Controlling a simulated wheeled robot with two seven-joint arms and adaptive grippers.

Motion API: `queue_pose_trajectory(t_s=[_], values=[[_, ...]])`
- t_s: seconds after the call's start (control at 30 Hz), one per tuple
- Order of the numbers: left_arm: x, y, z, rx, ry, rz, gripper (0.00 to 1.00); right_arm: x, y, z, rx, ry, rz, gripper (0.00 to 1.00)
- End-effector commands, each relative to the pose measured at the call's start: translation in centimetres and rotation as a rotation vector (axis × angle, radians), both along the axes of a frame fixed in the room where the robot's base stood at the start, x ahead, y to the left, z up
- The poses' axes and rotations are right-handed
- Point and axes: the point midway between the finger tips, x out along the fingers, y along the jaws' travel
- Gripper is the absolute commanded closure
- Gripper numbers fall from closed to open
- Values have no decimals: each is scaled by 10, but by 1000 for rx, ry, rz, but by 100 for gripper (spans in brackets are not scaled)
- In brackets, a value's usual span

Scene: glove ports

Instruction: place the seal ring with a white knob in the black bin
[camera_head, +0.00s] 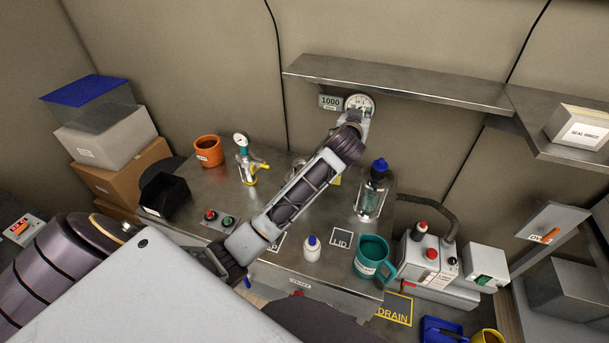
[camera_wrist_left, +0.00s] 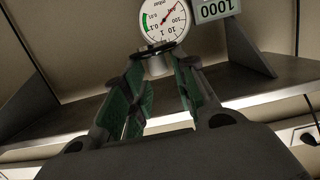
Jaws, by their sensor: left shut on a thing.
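My left gripper (camera_head: 356,122) is raised over the back of the bench, in front of the wall gauge. In the left wrist view its fingers (camera_wrist_left: 158,72) are shut on the pale knob (camera_wrist_left: 158,66) of a dark seal ring (camera_wrist_left: 161,49). The ring shows nearly edge-on, beyond the fingertips and below the dial; I cannot make it out in the head view. The black bin (camera_head: 164,195) stands on the bench's left side, away from the gripper, and looks empty. My right gripper is not in view.
A gauge (camera_head: 360,102) and metal shelf (camera_head: 400,83) are close to my left gripper. An orange pot (camera_head: 208,151), valve fitting (camera_head: 246,165), blue-topped jar (camera_head: 371,195), white bottle (camera_head: 311,248) and teal mug (camera_head: 371,257) stand on the bench (camera_head: 215,183). Stacked boxes (camera_head: 105,140) rise at left.

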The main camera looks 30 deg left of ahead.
Motion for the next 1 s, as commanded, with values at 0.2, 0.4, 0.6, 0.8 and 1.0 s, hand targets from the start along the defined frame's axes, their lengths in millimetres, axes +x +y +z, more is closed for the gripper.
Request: queue_pose_trajectory(t_s=[0.2,0.4,0.6,0.8,1.0], values=[[10,19,-23,-3,5,93,88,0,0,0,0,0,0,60],[11,41,-54,3,5,193,88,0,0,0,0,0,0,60],[4,64,-89,4,4,303,88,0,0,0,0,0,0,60],[-10,92,-123,3,3,442,88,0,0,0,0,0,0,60],[-34,121,-147,4,0,611,89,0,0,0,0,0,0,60]])
